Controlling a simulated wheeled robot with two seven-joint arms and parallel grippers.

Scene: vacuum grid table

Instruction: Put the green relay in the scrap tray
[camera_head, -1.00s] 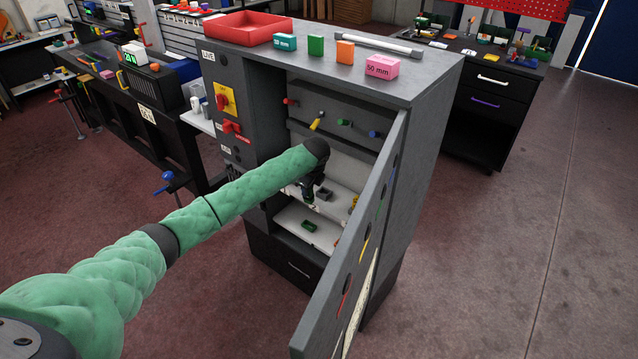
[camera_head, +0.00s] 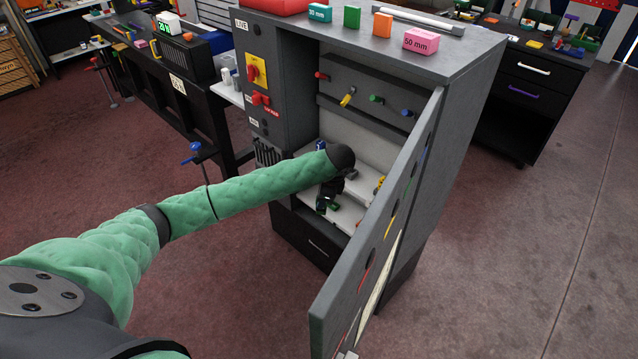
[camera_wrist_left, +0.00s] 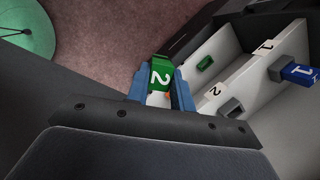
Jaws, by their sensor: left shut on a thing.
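The green relay (camera_wrist_left: 160,74), marked with a white 2, is held between the blue fingers of my left gripper (camera_wrist_left: 161,88) in the left wrist view. In the head view my left gripper (camera_head: 328,194) is inside the open cabinet, in front of its white shelves, and the held relay is hard to make out. A red tray (camera_head: 268,6) sits on the cabinet top, cut off by the upper edge; I see no label on it. My right gripper is out of view.
The cabinet door (camera_head: 385,215) stands open to the right of my arm. A blue relay (camera_wrist_left: 300,72) marked 1 and a grey socket (camera_wrist_left: 232,108) by label 2 are on the shelf. A pink block (camera_head: 421,40) stands on top.

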